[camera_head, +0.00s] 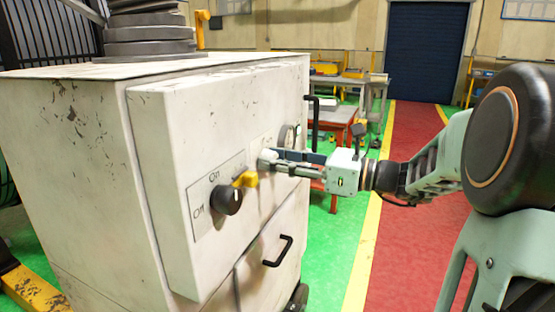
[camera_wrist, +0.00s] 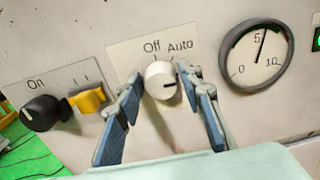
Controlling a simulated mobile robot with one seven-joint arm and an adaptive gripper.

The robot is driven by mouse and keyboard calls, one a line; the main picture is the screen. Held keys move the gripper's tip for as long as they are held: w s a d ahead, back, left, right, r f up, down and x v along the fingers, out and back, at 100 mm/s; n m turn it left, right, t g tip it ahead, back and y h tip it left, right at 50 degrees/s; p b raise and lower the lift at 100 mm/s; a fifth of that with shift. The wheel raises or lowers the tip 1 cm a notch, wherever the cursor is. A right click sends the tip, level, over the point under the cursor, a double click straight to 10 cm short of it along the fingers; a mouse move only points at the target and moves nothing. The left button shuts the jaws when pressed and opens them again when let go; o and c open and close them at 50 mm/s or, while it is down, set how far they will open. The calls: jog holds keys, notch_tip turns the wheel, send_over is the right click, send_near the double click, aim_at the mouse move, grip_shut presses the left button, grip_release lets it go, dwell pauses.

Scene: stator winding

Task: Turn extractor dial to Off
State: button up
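The white round dial (camera_wrist: 160,80) is on the cabinet front in the wrist view, on a plate (camera_wrist: 124,52) marked "Off" and "Auto". A small dark mark on the dial points right, away from "Off" above it. My gripper (camera_wrist: 159,77) is open with its blue-grey fingers apart on the left and right of the dial. The fingertips are close to its sides; I cannot tell if they touch it. In the head view, my gripper (camera_head: 274,161) reaches the cabinet front from the right and its fingers partly hide the dial.
Left of the dial is a black knob (camera_wrist: 42,112) marked "On" and "Off" with a yellow lever (camera_wrist: 88,100). A round gauge (camera_wrist: 257,57) is to the right. A black drawer handle (camera_head: 279,252) sits lower on the cabinet (camera_head: 78,170). Red and green floor is open beyond.

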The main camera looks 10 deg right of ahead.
jog(key=c, duration=0.7)
jog(key=shift+n, duration=0.3)
jog(key=n+b, duration=1.6)
jog(key=n, duration=0.1)
jog(key=shift+s+a+f+b, duration=0.15)
jog(key=shift+s+f+b, duration=0.05)
jog(key=shift+f+b, duration=0.1)
jog(key=shift+n, duration=0.3)
jog(key=o, duration=1.1)
jog(key=shift+r, duration=0.1)
